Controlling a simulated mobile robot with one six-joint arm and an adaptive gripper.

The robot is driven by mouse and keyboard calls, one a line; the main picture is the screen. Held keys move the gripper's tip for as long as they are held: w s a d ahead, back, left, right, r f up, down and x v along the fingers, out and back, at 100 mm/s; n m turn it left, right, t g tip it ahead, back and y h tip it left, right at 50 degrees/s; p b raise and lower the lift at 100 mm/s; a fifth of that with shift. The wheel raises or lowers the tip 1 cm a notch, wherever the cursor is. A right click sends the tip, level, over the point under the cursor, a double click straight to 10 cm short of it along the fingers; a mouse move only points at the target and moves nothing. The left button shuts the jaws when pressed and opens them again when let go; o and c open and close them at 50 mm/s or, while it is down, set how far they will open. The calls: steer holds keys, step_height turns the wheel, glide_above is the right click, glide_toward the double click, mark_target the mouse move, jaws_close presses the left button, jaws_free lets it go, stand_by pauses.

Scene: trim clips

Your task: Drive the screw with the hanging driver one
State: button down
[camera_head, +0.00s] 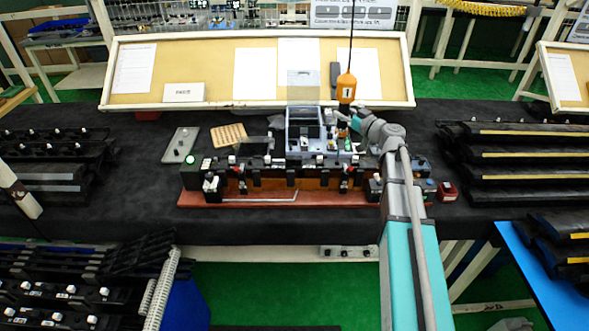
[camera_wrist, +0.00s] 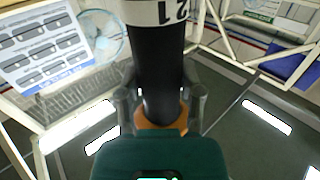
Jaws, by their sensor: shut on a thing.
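The hanging driver (camera_head: 346,88) has an orange body with a white label reading 1 and hangs upright from a black cable over the work fixture. In the wrist view the driver (camera_wrist: 160,65) is a black shaft with an orange collar and a white label band above. My gripper (camera_head: 343,126) reaches in from the right and is shut around the driver's lower part. In the wrist view, my gripper's grey fingers (camera_wrist: 160,105) lie on both sides of the shaft. The driver's tip and the screw cannot be made out.
The fixture (camera_head: 275,183) with black clamps stands on a red-brown base (camera_head: 240,199) on the dark table (camera_head: 120,205). A grey-blue bin (camera_head: 304,118) stands just left of the driver. A tilted board (camera_head: 215,78) is behind. Black trim parts (camera_head: 510,155) lie right.

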mark_target(346, 123)
steer(key=shift+f+b, duration=0.8)
steer(key=shift+f, duration=0.3)
steer(key=shift+f+b, duration=0.4)
steer(key=shift+b, duration=0.05)
stand_by(0.6)
steer(key=shift+s+f, duration=0.1)
stand_by(1.1)
stand_by(0.3)
steer(key=shift+r+p, duration=0.35)
steer(key=shift+r, duration=0.05)
steer(key=shift+r+p, duration=2.6)
steer(key=shift+r, duration=0.05)
